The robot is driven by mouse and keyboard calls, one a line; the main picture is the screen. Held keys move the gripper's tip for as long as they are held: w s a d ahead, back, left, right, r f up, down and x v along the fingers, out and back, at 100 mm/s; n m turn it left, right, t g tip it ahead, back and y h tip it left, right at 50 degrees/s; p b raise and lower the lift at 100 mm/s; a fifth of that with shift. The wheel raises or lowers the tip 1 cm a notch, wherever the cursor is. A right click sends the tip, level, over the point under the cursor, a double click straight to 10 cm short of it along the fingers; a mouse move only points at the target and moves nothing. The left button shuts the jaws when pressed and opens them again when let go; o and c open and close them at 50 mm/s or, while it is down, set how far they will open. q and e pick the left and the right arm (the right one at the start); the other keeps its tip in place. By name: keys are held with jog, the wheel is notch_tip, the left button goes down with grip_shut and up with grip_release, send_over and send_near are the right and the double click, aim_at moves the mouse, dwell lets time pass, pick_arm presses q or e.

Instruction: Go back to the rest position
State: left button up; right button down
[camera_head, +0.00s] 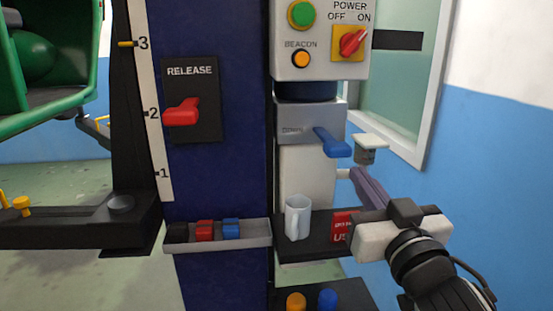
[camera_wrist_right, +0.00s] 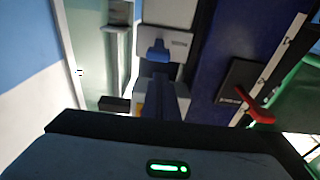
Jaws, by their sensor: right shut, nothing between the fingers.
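My right gripper (camera_head: 358,174) is at the right in the head view, shut and empty. Its fingers point up and left, just below a small grey-and-white fitting (camera_head: 369,147) and the blue lever (camera_head: 333,143) on the grey "DOWN" box. No contact with the lever shows. In the right wrist view the dark shut fingers (camera_wrist_right: 170,103) lie below the blue lever (camera_wrist_right: 158,50). My left gripper is not in view.
A blue column (camera_head: 228,160) carries a red release lever (camera_head: 182,112) and a narrow tray (camera_head: 218,243). A dark shelf (camera_head: 310,248) holds a white cup (camera_head: 298,217) and a red box (camera_head: 342,226) close to my gripper. A green vehicle (camera_head: 45,55) is at the upper left.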

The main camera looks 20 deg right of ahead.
jog(key=s+a+f+n+g+y+p, duration=0.1)
jog(key=a+f+n+g+y, duration=0.15)
jog(key=f, duration=1.05)
jog(key=s+a+f+n+g+y+p, duration=0.1)
jog(key=a+f+g, duration=0.2)
jog(key=f, duration=1)
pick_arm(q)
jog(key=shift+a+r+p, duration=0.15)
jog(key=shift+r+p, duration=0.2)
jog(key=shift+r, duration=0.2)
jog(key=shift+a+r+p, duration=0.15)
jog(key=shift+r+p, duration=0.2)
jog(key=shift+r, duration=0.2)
pick_arm(e)
jog(key=s+a+f+g+y, duration=0.1)
jog(key=s+a+f+g, duration=0.1)
jog(key=s+f, duration=0.7)
jog(key=s+a+f+g, duration=0.3)
jog(key=s+a+f, duration=0.1)
jog(key=s+f, duration=0.5)
jog(key=shift+a+f+y, duration=0.25)
jog(key=shift+f+y, duration=0.1)
jog(key=shift+f, duration=0.45)
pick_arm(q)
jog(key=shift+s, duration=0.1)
pick_arm(e)
jog(key=shift+w, duration=0.1)
